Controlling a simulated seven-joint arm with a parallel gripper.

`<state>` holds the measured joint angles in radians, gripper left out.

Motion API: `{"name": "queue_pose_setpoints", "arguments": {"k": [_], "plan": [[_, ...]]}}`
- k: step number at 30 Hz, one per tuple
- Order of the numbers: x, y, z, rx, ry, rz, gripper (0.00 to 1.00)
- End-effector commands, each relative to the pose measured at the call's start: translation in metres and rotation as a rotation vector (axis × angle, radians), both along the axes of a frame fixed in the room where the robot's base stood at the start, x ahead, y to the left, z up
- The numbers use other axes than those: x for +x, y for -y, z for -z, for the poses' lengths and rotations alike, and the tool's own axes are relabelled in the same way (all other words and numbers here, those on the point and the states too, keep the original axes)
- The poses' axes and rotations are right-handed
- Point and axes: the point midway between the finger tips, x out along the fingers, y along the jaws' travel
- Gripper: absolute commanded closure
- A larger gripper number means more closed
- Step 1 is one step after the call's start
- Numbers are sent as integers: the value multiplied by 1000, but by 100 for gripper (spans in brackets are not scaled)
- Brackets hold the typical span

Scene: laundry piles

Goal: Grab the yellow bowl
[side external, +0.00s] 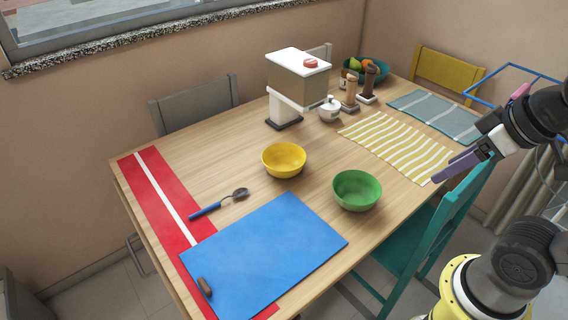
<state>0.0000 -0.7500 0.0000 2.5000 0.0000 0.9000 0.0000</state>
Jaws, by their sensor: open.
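The yellow bowl (284,161) sits upright and empty on the wooden table, near its middle. My gripper (438,177) is at the right, over the table's right edge by the striped cloth. It is open and holds nothing. It is well apart from the yellow bowl, to its right. Its two fingers overlap in this view, so the gap between them is hard to see.
A green bowl (357,191) stands between the yellow bowl and my arm. A spoon (220,204) and blue mat (265,256) lie at left and front. A white-topped dispenser (298,82) stands behind. A yellow-striped cloth (397,145) lies right.

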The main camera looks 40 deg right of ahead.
Motion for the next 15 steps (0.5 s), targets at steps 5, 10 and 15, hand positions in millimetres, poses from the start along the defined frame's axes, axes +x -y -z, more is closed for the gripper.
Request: {"name": "queue_pose_setpoints", "arguments": {"k": [5,10,15], "plan": [[0,0,0,14,3,26,37],[17,-13,-21,164,66,169,37],[68,-33,-51,424,68,395,37]]}}
